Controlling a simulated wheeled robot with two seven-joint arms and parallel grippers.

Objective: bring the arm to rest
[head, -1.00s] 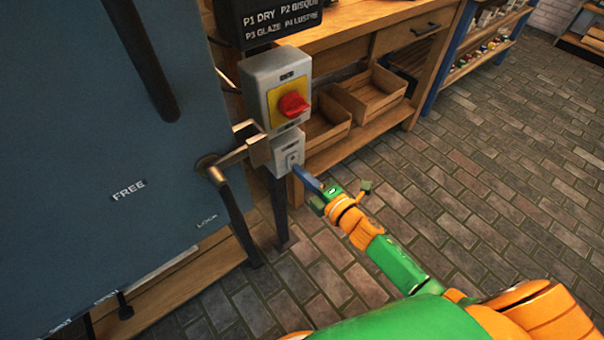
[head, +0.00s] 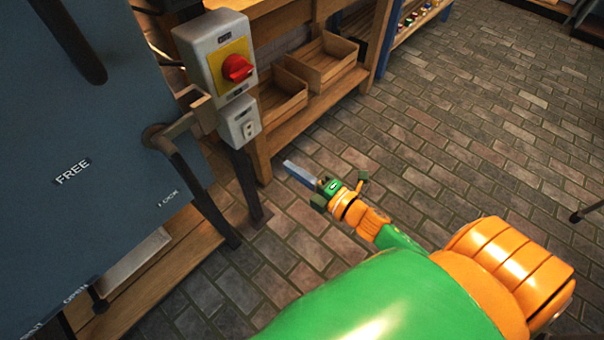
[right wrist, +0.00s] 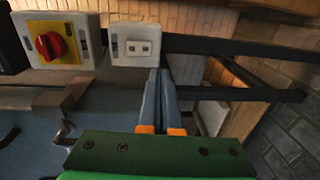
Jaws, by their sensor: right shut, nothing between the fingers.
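My right gripper (head: 301,173) is shut and empty in the head view. It hangs over the brick floor, to the right of and below the small grey switch box (head: 241,122), clear of it. In the right wrist view its two blue fingers (right wrist: 160,90) lie together, pointing at the grey box (right wrist: 136,44), which has two small buttons or sockets. Above that box in the head view is a grey switch with a yellow plate and red knob (head: 237,68). My green and orange right arm comes in from the lower right. My left gripper is not in view.
A large blue door or panel (head: 90,180) marked FREE and LOCK, with a dark handle lever (head: 198,190), fills the left side. A wooden bench with open trays (head: 322,62) stands behind the switches. The brick floor (head: 480,120) to the right is open.

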